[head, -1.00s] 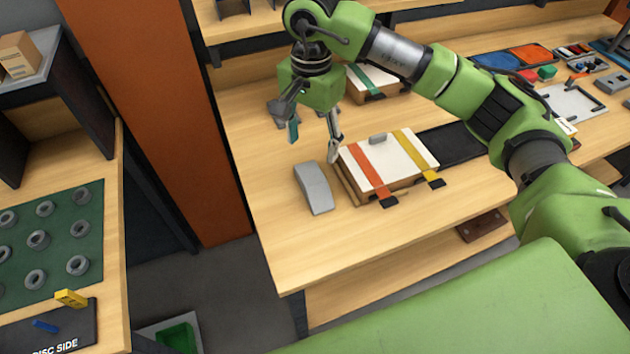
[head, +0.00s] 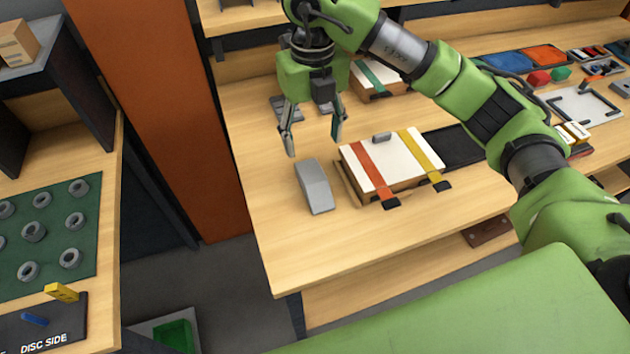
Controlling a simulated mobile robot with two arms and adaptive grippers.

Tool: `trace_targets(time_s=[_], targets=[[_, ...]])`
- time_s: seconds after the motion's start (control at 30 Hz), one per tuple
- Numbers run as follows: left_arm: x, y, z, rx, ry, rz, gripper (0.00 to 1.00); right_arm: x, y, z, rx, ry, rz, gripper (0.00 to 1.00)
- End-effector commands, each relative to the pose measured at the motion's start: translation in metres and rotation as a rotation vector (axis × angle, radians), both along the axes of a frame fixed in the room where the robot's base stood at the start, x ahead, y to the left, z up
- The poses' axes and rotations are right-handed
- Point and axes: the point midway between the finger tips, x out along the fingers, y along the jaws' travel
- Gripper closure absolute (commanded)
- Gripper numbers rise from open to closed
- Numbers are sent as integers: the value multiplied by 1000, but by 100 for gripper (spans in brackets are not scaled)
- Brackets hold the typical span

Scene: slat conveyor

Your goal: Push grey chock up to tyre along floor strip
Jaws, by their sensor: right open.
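A grey wedge-like block (head: 315,187), the likely chock, lies on the wooden bench (head: 330,245) left of a strapped white-topped box. My right gripper (head: 313,143) is open and empty, its fingers pointing down just beyond the block's far end, one fingertip to each side. I cannot tell its exact height or whether it touches the block. I cannot pick out a clear tyre or floor strip. My left gripper is not in view.
The box (head: 390,165) has red and yellow straps and wooden rods beside it. A dark mat (head: 455,147) lies to its right. A left table carries grey rings on a green mat (head: 52,250). The bench in front of the block is clear.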

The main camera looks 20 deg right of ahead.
Motion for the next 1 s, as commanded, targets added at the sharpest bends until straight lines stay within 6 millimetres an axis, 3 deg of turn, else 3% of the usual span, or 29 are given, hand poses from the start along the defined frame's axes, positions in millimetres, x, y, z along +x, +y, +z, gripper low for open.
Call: trace_targets(time_s=[0.17,0.5,0.8,1.0], targets=[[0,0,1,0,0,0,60,-1,1,-9,0,3,-59,43],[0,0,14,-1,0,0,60,-1,0,-69,0,4,-59,43],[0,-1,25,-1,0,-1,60,-1,-1,-94,0,4,-58,43],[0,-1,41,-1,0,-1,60,-1,-3,-125,-1,5,-57,43]])
